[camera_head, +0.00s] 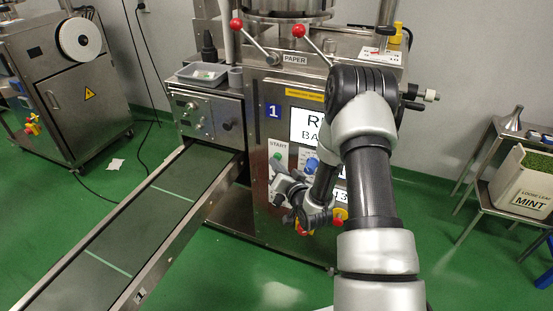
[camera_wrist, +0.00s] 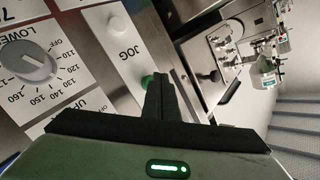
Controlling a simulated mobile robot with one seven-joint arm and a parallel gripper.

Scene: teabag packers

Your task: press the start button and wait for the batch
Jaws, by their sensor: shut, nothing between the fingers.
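The packing machine's front panel carries a green start button (camera_head: 277,156) below a START label. In the wrist view a green button (camera_wrist: 148,80) shows just beside my fingertips, partly hidden behind them. My gripper (camera_head: 278,172) is shut and empty, with its fingertips at the panel close to the green button. The shut fingers also show in the wrist view (camera_wrist: 161,80). I cannot tell whether they touch the button. The display (camera_head: 305,125) is lit with large dark letters, partly hidden by my arm.
A white JOG button (camera_wrist: 117,23) and a grey LOWER dial (camera_wrist: 30,62) are near my fingers. A conveyor (camera_head: 150,215) runs out to the lower left. A MINT box (camera_head: 525,190) stands at right.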

